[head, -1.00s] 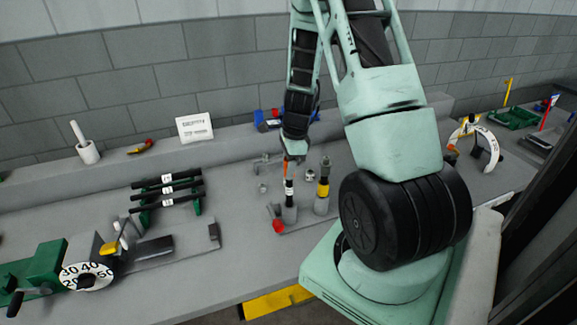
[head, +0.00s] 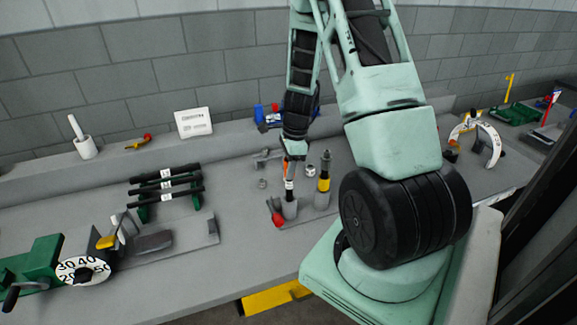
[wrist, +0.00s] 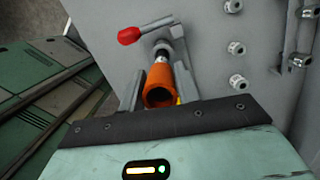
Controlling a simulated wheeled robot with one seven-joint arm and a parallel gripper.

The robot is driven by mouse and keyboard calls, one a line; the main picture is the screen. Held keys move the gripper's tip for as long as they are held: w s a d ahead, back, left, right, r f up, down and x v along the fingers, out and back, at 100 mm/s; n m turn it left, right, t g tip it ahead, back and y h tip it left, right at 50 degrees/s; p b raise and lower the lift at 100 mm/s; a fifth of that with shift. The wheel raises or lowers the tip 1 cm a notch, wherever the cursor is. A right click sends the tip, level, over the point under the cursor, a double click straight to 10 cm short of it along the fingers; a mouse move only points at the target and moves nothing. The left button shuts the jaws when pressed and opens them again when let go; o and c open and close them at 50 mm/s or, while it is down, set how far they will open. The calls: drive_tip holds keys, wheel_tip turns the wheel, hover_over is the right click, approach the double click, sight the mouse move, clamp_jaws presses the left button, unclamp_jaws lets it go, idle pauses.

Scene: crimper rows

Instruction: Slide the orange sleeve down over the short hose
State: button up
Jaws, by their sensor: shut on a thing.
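The orange sleeve (wrist: 158,88) is upright between the fingers of my gripper (wrist: 158,92), which is shut on it. Its near end is an open ring facing the wrist camera. In the head view, the sleeve (head: 286,170) shows as a thin orange strip below my gripper (head: 292,158). Directly below is the short hose (head: 289,185), black with a white label, upright in a grey holder (head: 290,208). The sleeve is in line with the hose and meets its upper part. How far it overlaps the hose is hidden.
A red knob (head: 276,219) sticks out left of the holder. A taller piece with a yellow band (head: 323,185) stands close on the right. Several metal fittings (wrist: 236,48) lie nearby. A rack of black hoses (head: 166,186) stands to the left.

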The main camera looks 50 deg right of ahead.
drive_tip(key=shift+f+b, duration=1.55)
drive_tip(key=shift+f, duration=0.5)
drive_tip(key=o, duration=1)
drive_tip(key=shift+o, duration=0.2)
wheel_tip(320, 180, up, 17)
drive_tip(key=s+d, duration=0.1)
drive_tip(key=d, duration=0.1)
drive_tip(key=shift+s+r+b, duration=0.15)
drive_tip(key=shift+s+b, duration=0.15)
drive_tip(key=shift+b, duration=0.1)
drive_tip(key=shift+a, duration=0.1)
